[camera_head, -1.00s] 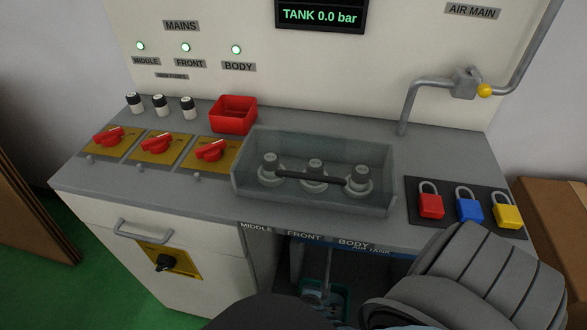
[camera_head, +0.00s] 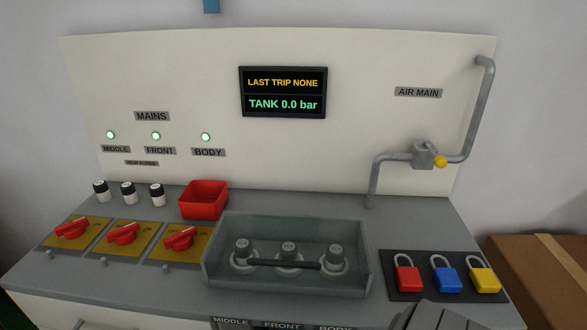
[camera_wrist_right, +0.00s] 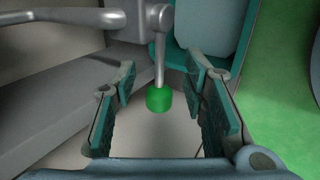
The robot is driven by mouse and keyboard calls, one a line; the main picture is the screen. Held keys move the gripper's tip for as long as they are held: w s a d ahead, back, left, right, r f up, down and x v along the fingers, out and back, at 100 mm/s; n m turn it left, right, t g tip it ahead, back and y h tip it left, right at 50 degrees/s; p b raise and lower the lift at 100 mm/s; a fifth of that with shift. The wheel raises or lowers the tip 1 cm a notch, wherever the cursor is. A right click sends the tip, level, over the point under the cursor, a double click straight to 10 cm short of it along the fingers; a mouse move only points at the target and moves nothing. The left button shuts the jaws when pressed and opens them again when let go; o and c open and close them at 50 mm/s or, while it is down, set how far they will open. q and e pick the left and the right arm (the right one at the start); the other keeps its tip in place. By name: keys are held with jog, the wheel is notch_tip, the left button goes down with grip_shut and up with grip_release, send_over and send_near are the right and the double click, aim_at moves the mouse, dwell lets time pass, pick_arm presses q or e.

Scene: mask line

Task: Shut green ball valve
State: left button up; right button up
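The green ball valve's knob (camera_wrist_right: 160,99) hangs at the end of a grey lever (camera_wrist_right: 159,65) in the right wrist view. The lever comes down from a grey valve body on a pipe (camera_wrist_right: 125,20). My right gripper (camera_wrist_right: 161,112) is open, with one finger on each side of the green knob and visible gaps to it. I cannot tell how far the knob lies beyond the fingertips. The green knob does not show in the head view. My left gripper is not in view.
On the console, a clear cover (camera_head: 285,260) stands over three knobs. Red (camera_head: 407,278), blue (camera_head: 446,278) and yellow (camera_head: 484,278) padlocks lie at right. An air pipe has a yellow-tipped valve (camera_head: 425,155). A red bin (camera_head: 204,200) stands behind. A teal part (camera_wrist_right: 210,30) is beside the lever.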

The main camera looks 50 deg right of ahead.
notch_tip(320, 180, up, 10)
jog(key=shift+r, duration=0.1)
dwell(0.4)
